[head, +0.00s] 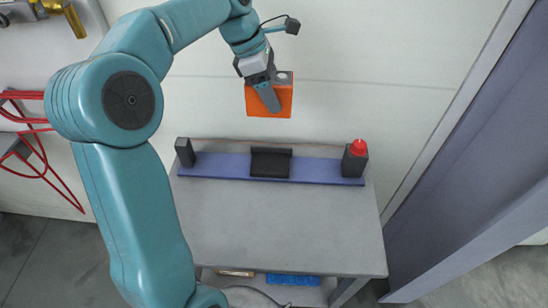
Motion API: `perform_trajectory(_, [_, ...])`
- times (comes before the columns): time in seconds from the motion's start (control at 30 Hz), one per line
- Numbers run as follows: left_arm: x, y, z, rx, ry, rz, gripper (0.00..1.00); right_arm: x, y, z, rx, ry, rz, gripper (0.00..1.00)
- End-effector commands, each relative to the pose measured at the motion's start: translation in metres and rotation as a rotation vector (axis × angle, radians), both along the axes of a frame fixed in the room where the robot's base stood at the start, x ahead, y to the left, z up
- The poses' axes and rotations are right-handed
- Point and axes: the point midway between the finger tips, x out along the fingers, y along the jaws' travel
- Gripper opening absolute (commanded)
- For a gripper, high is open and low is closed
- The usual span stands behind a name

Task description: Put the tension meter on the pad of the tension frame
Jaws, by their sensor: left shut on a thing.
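My left gripper (265,93) is shut on an orange box-shaped thing, the tension meter (284,101). It holds the meter up in front of the pale wall, above the back of the bench in the picture. The gripper covers part of the meter's face; a pale round spot shows near its top. The tension frame (222,166) is a long blue bar lying on the bench. A black pad (270,163) with a raised back edge sits at its middle, and nothing lies on it. My right gripper is not in view.
A dark post (185,152) stands at the frame's left end. A dark block with a red knob (358,148) stands at its right end. The grey bench top (285,225) in front is clear. Red cables (35,150) hang at the left. A purple-grey panel (455,170) stands at the right.

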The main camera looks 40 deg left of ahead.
Motion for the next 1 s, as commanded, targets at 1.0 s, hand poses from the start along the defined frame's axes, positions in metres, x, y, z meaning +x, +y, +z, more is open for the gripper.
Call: perform_trajectory(1.0, [0.002,0.000,-0.194,0.000,0.000,0.001,0.22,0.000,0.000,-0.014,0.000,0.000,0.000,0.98])
